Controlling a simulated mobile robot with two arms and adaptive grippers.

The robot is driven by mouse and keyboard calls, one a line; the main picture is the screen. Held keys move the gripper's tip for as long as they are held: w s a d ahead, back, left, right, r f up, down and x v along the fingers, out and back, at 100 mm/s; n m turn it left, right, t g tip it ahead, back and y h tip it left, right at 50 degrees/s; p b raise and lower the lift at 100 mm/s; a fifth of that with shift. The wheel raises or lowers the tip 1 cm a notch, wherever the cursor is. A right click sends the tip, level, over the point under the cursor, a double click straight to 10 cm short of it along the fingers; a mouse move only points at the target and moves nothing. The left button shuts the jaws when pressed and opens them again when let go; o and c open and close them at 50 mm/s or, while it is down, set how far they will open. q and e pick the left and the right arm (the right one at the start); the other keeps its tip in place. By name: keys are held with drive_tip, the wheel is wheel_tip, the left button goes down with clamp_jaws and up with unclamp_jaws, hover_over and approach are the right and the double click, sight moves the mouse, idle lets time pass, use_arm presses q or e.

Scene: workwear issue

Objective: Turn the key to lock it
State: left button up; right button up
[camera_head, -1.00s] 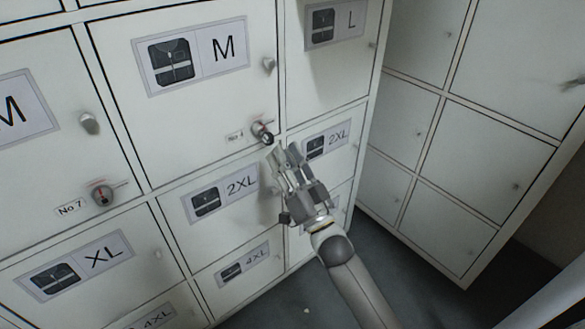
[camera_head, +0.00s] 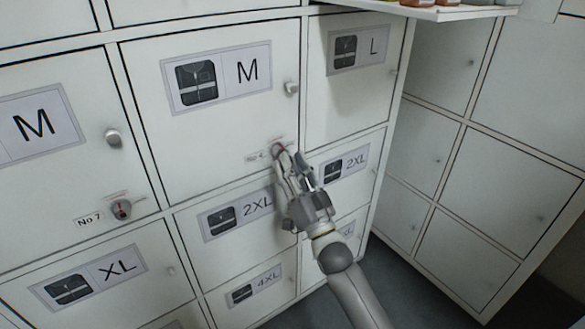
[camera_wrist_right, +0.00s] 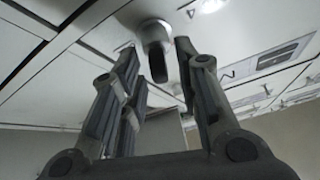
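The lock (camera_head: 279,148) sits at the lower right of the large M door (camera_head: 215,125), beside a small label. In the right wrist view the lock is a round light cylinder (camera_wrist_right: 154,32) with a dark key (camera_wrist_right: 158,66) sticking out of it. My right gripper (camera_head: 291,158) is at this lock and partly covers it in the head view. In the right wrist view the gripper (camera_wrist_right: 155,62) is open. Its fingers stand on either side of the key, with visible gaps, apart from it. The left gripper is not in view.
Another lock (camera_head: 121,209) with a red mark is on the door to the left, near the label No 7. Door knobs (camera_head: 291,88) stick out from the doors. An open shelf or tray (camera_head: 440,13) juts out at the top right. More lockers (camera_head: 450,150) stand at right.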

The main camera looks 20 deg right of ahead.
drive_tip(key=shift+c, duration=0.2)
clamp_jaws()
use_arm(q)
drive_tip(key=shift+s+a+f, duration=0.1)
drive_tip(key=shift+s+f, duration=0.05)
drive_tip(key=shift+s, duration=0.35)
use_arm(e)
drive_tip(key=shift+r, duration=0.1)
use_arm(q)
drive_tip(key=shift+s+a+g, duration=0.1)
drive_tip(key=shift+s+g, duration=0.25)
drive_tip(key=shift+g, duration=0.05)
use_arm(e)
drive_tip(key=shift+w+d+r, duration=0.1)
drive_tip(key=shift+w+r, duration=0.05)
drive_tip(key=shift+r, duration=0.1)
idle(0.3)
